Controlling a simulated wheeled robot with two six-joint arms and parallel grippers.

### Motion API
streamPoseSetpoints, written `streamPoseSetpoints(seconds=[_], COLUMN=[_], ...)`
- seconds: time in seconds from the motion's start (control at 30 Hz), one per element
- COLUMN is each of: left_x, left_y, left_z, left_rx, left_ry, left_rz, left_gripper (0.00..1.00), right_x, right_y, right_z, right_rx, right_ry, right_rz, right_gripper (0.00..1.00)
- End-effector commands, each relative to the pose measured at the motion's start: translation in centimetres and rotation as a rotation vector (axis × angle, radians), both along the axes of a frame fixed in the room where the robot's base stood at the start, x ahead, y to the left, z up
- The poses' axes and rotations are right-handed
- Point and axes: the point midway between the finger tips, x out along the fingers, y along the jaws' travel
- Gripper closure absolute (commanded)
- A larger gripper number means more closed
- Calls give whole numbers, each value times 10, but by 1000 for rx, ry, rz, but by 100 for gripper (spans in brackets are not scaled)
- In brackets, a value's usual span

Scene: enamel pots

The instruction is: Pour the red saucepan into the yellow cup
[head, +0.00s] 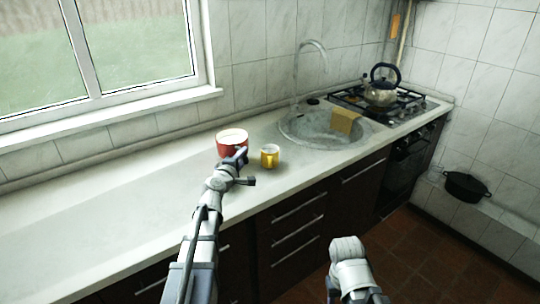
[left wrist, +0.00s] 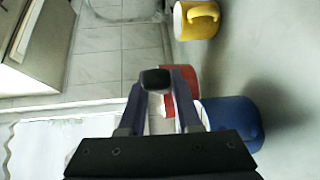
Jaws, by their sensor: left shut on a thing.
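The red saucepan (head: 232,146) has a pale inside and shows beyond my left gripper in the head view. In the left wrist view, part of its red side (left wrist: 181,76) shows behind the fingers. My left gripper (head: 240,158) is shut on its dark handle, whose end (left wrist: 156,79) shows between the fingertips. I cannot tell whether the pan touches the counter. The yellow cup (head: 270,158) stands upright on the counter, right of the pan and apart from it. In the left wrist view the cup (left wrist: 191,22) shows its handle. Only part of my right arm shows; its fingers do not.
A blue vessel (left wrist: 236,122) is close to the pan in the left wrist view; I cannot make it out in the head view. The sink (head: 292,128) with a tan block (head: 345,121) lies right of the cup. A kettle (head: 380,92) stands on the stove. The counter's left is clear.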

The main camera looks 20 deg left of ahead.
Motion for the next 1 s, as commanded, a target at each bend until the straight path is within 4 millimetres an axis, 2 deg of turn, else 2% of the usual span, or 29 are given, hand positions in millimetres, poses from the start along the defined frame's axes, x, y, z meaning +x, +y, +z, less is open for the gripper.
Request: streamPoseSetpoints(seconds=[0.03, 0.2, 0.67, 1.0], left_x=[0, 0, 0, 1], left_y=[0, 0, -1, -15], left_z=[-9, -15, -14, -17], left_rx=[2, 2, 21, 153], left_ry=[-1, -1, 0, 13], left_rz=[2, 2, 0, -3], left_gripper=[100, 100, 100, 100], right_x=[0, 0, 0, 0], right_y=[0, 0, 0, 0], right_z=[-9, -15, -14, -14], right_rx=[0, 0, 0, 0], right_ry=[0, 0, 0, 0], right_rz=[0, 0, 0, 0], right_gripper=[50, 50, 50, 50])
